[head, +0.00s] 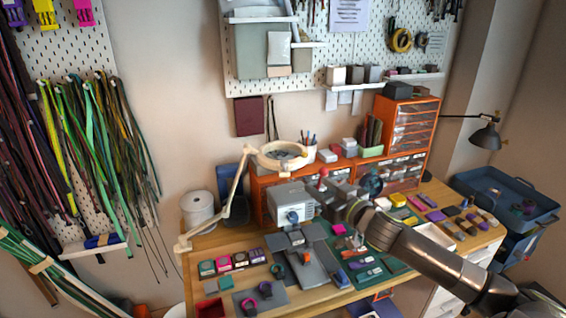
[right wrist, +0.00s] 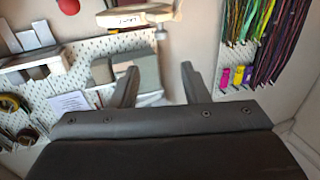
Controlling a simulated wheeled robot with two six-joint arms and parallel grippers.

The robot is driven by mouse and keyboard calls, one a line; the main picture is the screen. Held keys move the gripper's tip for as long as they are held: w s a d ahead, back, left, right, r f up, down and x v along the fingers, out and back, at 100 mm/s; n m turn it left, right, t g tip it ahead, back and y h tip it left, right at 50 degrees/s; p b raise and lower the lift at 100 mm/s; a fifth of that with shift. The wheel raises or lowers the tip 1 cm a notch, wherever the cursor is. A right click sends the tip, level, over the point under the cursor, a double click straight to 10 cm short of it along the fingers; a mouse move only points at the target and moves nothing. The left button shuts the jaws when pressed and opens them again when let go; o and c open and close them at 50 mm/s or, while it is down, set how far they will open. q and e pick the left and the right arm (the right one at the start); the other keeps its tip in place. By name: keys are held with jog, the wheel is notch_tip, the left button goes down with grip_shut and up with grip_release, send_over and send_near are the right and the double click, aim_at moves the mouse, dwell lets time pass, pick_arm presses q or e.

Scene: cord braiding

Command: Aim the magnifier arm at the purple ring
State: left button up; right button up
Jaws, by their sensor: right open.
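The magnifier arm (head: 237,190) is cream and jointed, rising from the left end of the bench. Its round head (head: 282,155) hangs over the back of the bench, above a grey machine. A purple ring (head: 265,288) lies on a dark mat at the front left, with another pinkish-purple ring just in front of it. My right gripper (head: 338,190) is right of the magnifier head and apart from it. In the right wrist view my right gripper (right wrist: 158,85) has its fingers spread and empty; a cream magnifier part (right wrist: 140,16) shows beyond them. My left gripper is not in view.
The grey machine (head: 291,204) stands mid-bench, close to my right gripper. A red ball (head: 323,172) shows just above that gripper. Orange drawers (head: 407,135) stand at the back right. A white spool (head: 198,209) is at the left. Small parts cover the bench front.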

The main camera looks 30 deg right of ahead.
aim_at(287, 165)
jog(key=w, duration=1)
jog(key=w+a, duration=0.1)
jog(key=w, duration=0.4)
jog(key=shift+w, duration=0.4)
grip_shut()
